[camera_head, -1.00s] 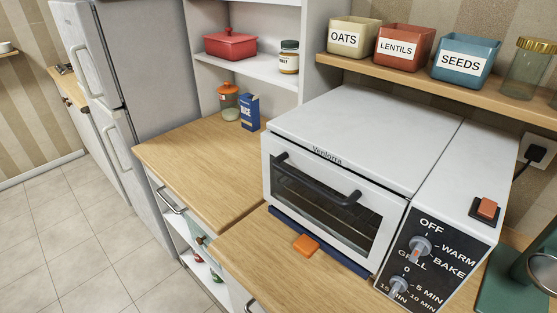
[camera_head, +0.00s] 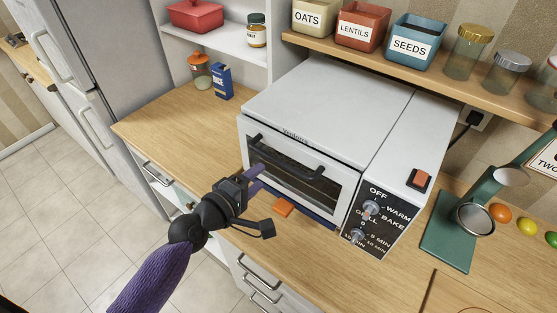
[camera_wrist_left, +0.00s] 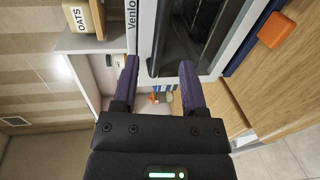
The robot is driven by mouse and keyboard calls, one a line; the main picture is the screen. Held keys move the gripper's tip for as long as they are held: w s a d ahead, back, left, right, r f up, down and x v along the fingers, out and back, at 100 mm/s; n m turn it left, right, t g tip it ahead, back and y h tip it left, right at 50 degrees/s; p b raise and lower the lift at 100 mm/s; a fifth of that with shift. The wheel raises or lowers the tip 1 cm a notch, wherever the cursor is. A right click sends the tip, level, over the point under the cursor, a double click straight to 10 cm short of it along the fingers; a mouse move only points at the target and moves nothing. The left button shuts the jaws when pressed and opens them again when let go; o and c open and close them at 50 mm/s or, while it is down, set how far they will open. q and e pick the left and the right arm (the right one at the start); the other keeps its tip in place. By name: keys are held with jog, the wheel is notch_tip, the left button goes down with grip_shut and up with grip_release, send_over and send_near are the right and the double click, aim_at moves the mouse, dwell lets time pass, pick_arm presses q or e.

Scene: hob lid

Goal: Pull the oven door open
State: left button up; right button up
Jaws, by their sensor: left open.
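The white toaster oven (camera_head: 305,118) stands on the wooden counter with its door (camera_head: 290,180) shut. A dark bar handle (camera_head: 285,160) runs along the top of the door. My left gripper (camera_head: 258,178) is in front of the door's left half, just below the handle in the head view, with its purple fingers pointing at the oven. In the left wrist view the fingers (camera_wrist_left: 158,80) are apart, and the dark handle (camera_wrist_left: 158,38) shows ahead between them. I cannot tell whether they touch it. My right gripper is not in view.
An orange block (camera_head: 282,207) lies on the counter before the oven, near my left gripper. A control panel (camera_head: 376,220) with knobs is right of the door. A green stand (camera_head: 447,235) is further right. Counter left of the oven is mostly clear.

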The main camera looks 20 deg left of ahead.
aim_at(277, 164)
pick_arm(q)
jog(key=b+x, duration=0.1)
jog(key=x, duration=0.7)
jog(key=shift+d, duration=0.1)
grip_shut()
dwell(1.0)
